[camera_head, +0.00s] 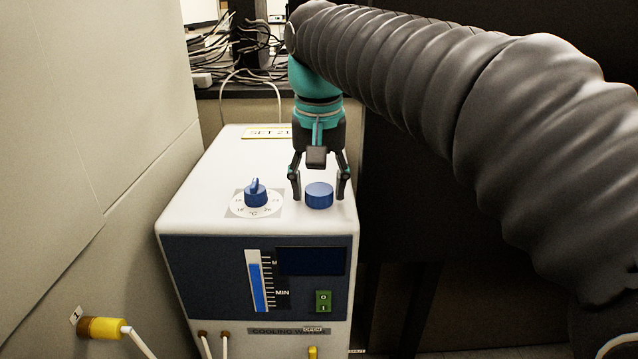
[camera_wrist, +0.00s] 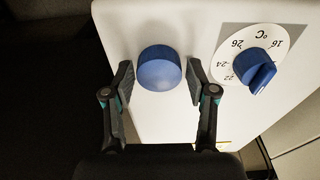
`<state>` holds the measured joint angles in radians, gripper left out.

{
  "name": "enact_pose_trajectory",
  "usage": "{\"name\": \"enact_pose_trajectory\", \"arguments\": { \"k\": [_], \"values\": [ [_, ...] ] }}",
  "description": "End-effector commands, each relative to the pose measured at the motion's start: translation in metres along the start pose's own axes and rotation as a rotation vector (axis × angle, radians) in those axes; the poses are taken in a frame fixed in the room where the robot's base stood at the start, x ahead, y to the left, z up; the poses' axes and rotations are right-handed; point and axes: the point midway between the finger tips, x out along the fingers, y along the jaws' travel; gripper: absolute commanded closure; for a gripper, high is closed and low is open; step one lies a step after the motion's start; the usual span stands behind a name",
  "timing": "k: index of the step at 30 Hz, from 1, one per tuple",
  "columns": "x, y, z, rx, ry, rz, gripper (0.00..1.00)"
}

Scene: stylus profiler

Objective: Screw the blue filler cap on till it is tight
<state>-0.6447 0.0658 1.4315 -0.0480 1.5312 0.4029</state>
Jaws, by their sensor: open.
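The blue filler cap (camera_head: 319,195) is a round, ribbed cap on the white top of the cooling unit, near its front right edge. In the wrist view the cap (camera_wrist: 159,68) shows from above, ahead of and between the fingertips. My gripper (camera_head: 320,192) points down over the cap, one finger on each side. The fingers are open, and in the wrist view (camera_wrist: 160,82) a gap shows between the cap and each finger. Whether the cap is seated or tight cannot be told.
A blue temperature knob (camera_head: 255,193) on a white dial stands left of the cap, close to my left finger. The unit's front has a level gauge (camera_head: 257,281) and a green switch (camera_head: 323,301). A wall panel (camera_head: 80,130) stands at the left. Cables (camera_head: 250,45) lie behind.

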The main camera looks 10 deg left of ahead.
Motion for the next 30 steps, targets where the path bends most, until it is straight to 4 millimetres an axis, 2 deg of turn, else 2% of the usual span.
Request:
{"name": "enact_pose_trajectory", "arguments": {
  "k": [7,10,30],
  "values": [
    [-0.0001,0.0002,0.0,-0.006,0.0,-0.001,0.43],
    [-0.0002,0.0006,0.0,-0.063,0.0,-0.008,0.43],
    [-0.0001,0.0025,-0.0007,-0.747,0.0,-0.093,0.43]
  ]
}}
